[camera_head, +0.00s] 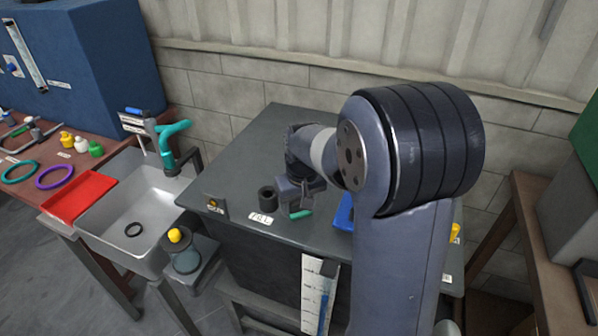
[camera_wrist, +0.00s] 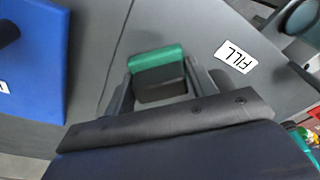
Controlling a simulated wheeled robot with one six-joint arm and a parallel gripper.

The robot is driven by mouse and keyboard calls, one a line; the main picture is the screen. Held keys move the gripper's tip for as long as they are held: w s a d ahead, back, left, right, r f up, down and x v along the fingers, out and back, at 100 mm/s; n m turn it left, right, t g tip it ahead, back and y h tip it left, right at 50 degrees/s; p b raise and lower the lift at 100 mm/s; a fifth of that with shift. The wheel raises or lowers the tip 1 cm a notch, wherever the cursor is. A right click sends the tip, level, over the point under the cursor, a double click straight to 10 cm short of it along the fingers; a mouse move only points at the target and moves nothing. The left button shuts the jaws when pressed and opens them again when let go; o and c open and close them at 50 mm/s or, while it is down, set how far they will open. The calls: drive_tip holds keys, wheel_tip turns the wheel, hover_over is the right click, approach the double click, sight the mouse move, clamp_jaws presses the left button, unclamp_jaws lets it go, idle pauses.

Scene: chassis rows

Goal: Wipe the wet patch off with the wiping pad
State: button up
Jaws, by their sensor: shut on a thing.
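My gripper (camera_head: 295,203) is low over the dark grey bench top (camera_head: 262,145). It is shut on the wiping pad, which shows a green edge (camera_head: 300,214) below the fingers. In the wrist view the pad is a dark block with a green strip (camera_wrist: 157,57), held between the two fingers of my gripper (camera_wrist: 160,84). I cannot tell whether the pad touches the bench top. I cannot make out the wet patch in either view; my arm and gripper hide part of the bench top.
A blue item (camera_head: 343,214) lies right of my gripper; it also shows in the wrist view (camera_wrist: 38,70). A black cylinder (camera_head: 267,198) and a FILL label (camera_head: 262,218) are to the left. A sink (camera_head: 150,205) with a teal tap (camera_head: 170,140) stands further left. The bench's back left is clear.

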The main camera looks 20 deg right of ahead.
drive_tip(key=r+p, duration=0.1)
drive_tip(key=r, duration=0.3)
drive_tip(key=shift+s+a+p, duration=0.1)
drive_tip(key=shift+s+p, duration=0.1)
drive_tip(key=shift+p, duration=0.2)
drive_tip(key=shift+w+r+p, duration=0.1)
drive_tip(key=shift+r+p, duration=1.6)
drive_tip(key=shift+r, duration=0.4)
